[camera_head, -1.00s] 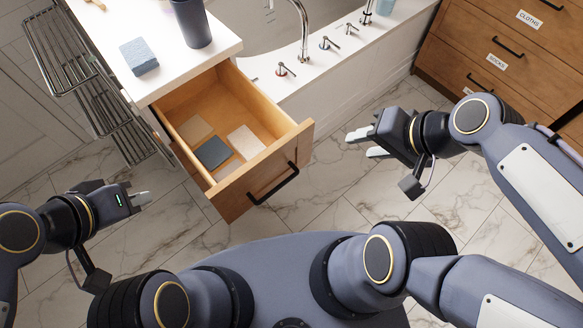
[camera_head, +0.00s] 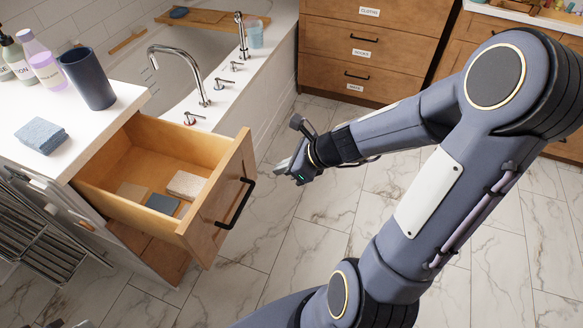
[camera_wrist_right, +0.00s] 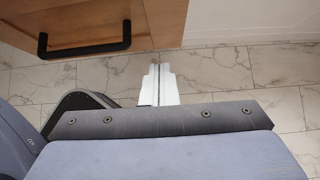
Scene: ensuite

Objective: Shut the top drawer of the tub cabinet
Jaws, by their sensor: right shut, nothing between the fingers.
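The top drawer (camera_head: 215,205) of the white-topped tub cabinet (camera_head: 85,120) stands pulled well out. Its wooden front has a black bar handle (camera_head: 236,204). Folded cloths (camera_head: 160,203) lie inside. My right gripper (camera_head: 279,169) is shut and empty, to the right of the drawer front, with a gap between them in the head view. In the right wrist view the pale fingers (camera_wrist_right: 160,86) are together, with the drawer front (camera_wrist_right: 90,18) and handle (camera_wrist_right: 85,48) ahead to the left.
A dark cup (camera_head: 88,80), bottles (camera_head: 45,62) and folded blue cloths (camera_head: 41,135) stand on the cabinet top. The bathtub (camera_head: 190,55) lies behind. A labelled wooden drawer unit (camera_head: 365,45) stands at the back. Marble floor (camera_head: 330,210) is clear right of the drawer.

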